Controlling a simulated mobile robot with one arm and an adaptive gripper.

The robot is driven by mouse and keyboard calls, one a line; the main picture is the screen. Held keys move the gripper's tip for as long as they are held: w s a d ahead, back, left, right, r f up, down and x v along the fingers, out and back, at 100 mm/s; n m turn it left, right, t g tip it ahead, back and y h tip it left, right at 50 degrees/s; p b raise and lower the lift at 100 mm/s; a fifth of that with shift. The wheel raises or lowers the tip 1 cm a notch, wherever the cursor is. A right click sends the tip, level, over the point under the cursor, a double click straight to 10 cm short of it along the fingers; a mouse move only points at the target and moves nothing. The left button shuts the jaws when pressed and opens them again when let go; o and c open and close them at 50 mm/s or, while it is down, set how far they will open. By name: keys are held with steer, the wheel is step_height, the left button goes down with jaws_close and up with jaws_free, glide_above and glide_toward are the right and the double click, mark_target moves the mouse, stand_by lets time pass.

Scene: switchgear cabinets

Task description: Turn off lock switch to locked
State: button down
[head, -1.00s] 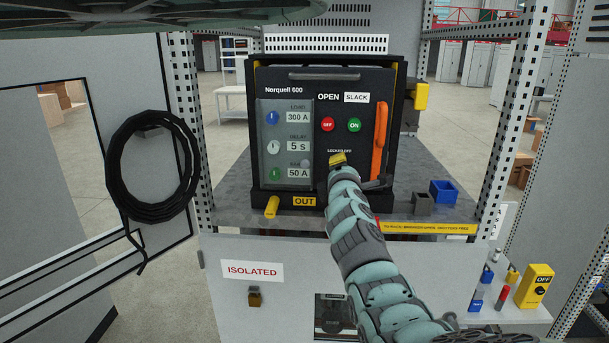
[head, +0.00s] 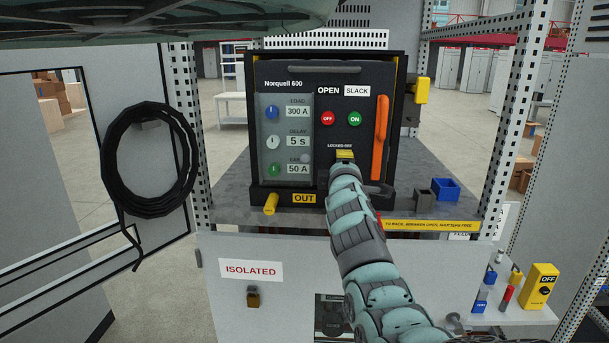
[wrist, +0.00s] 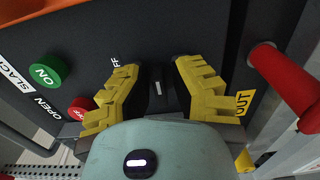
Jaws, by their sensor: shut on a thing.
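The lock switch (wrist: 157,88) is a small dark knob with a pale mark on the black front of the Norquell 600 breaker (head: 290,72). In the wrist view it sits between the yellow fingers of my gripper (wrist: 156,72), which is shut on it. In the head view my gripper (head: 345,155) is at the panel just below the LOCKED-OFF label (head: 340,146), and it hides the switch. In the wrist view the label is partly covered by a finger, with only "FF" readable.
A red OFF button (head: 328,118) and a green ON button (head: 355,118) are above the gripper. An orange handle (head: 380,138) stands to the right. The indicators read OPEN (head: 328,90) and SLACK (head: 357,91). A blue bin (head: 446,190) is on the shelf.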

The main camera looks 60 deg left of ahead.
steer(key=shift+f, duration=0.2)
steer(key=c, duration=1.2)
jaws_free()
steer(key=shift+c, duration=0.2)
steer(key=shift+o, duration=0.9)
steer(key=shift+r, duration=0.15)
steer(key=v, duration=1.2)
steer(key=shift+w+r, duration=0.1)
steer(key=shift+w, duration=0.05)
